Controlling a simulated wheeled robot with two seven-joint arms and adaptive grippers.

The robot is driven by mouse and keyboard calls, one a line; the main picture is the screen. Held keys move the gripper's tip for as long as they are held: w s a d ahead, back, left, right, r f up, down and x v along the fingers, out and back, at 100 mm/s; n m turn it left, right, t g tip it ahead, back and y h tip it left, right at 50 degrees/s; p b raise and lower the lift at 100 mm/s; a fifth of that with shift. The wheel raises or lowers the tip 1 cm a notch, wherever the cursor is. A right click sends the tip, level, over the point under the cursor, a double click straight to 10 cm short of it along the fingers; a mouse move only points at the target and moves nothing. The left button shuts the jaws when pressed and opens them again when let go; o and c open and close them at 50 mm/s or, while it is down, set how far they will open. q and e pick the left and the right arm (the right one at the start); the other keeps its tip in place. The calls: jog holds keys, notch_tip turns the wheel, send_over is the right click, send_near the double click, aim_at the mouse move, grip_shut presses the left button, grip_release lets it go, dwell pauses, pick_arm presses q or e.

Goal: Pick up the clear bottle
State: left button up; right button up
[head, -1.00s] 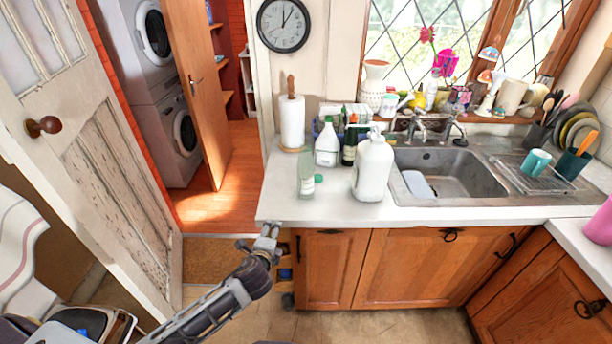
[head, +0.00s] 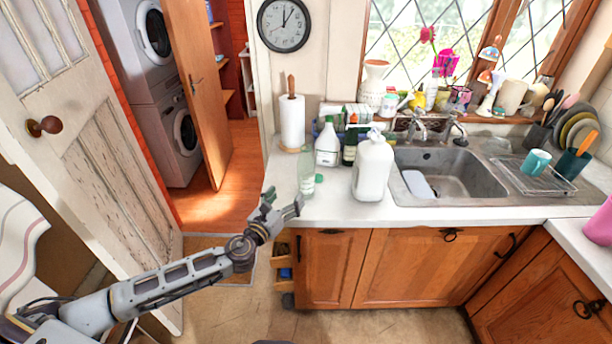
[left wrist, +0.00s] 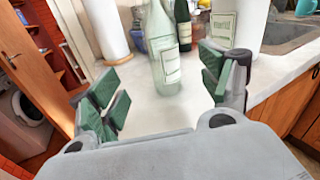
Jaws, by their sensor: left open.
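The clear bottle (head: 306,174) stands upright near the left end of the white counter. It has a pale label and also shows in the left wrist view (left wrist: 164,60), between my fingers but beyond their tips. My left gripper (head: 284,202) is open and empty at the counter's front left corner, just short of the bottle. Its green-padded fingers (left wrist: 160,82) are spread wide in the left wrist view. My right gripper is not in either view.
A big white jug (head: 373,170) stands right of the bottle. Behind are a smaller white bottle (head: 327,145), a dark green bottle (head: 350,148) and a paper towel roll (head: 292,122). The sink (head: 455,178) is further right.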

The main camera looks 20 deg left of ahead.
aim_at(302, 179)
pick_arm(q)
jog(key=shift+w+d+r+m+h, duration=0.15)
jog(key=shift+m+h, duration=0.35)
jog(key=shift+m, duration=0.5)
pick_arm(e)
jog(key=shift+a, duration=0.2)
pick_arm(q)
jog(key=shift+w, duration=0.1)
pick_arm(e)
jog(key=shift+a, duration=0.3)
pick_arm(q)
jog(key=shift+p+x, duration=0.45)
jog(key=shift+x, duration=3.65)
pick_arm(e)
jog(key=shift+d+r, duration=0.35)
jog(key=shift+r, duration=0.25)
pick_arm(q)
jog(key=shift+w, duration=0.2)
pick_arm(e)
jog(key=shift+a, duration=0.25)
pick_arm(q)
jog(key=shift+f+p+x, duration=0.2)
jog(key=shift+p+x, duration=0.15)
jog(key=shift+x, duration=1.1)
jog(key=shift+a+x, duration=0.2)
jog(key=shift+x, duration=0.8)
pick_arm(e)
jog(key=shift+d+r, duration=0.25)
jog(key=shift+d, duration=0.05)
